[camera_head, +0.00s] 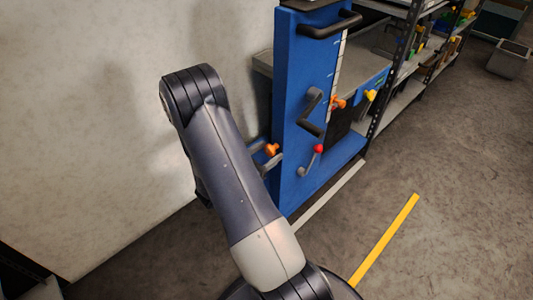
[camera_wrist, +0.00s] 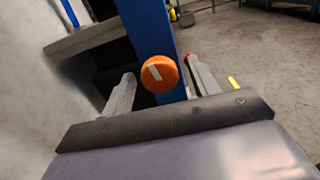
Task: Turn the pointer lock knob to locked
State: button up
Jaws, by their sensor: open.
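The orange round knob (camera_wrist: 159,74) has a white pointer line on its face. In the wrist view the line slants, running from upper left to lower right. My gripper (camera_wrist: 161,71) is open, with one grey finger on the left of the knob and the other on the right. Gaps show between the fingers and the knob, and I see no contact. In the head view, an orange knob (camera_head: 272,149) shows on the near side of the blue upright (camera_head: 291,170), beside my arm. My arm hides much of the gripper there.
The blue frame also bears a black handle (camera_head: 330,24), a grey crank (camera_head: 310,112), a red-ended lever (camera_head: 318,149), another orange knob (camera_head: 338,103) and a yellow knob (camera_head: 370,95). A pale wall (camera_head: 100,100) stands left. Floor with a yellow stripe (camera_head: 385,240) is open at right.

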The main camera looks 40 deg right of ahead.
jog(key=shift+c, duration=0.5)
jog(key=c, duration=0.9)
jog(key=shift+f+m+b, duration=0.2)
jog(key=shift+m+b, duration=0.4)
jog(key=shift+b, duration=0.2)
jog(key=shift+r+m+b, duration=0.15)
jog(key=shift+m+b, duration=0.2)
jog(key=shift+m, duration=0.15)
jog(key=o, duration=1)
jog(key=shift+a, duration=0.1)
jog(key=a+p, duration=0.1)
jog(key=a, duration=0.9)
jog(key=shift+s+a+p, duration=0.35)
jog(key=shift+s+p, duration=0.05)
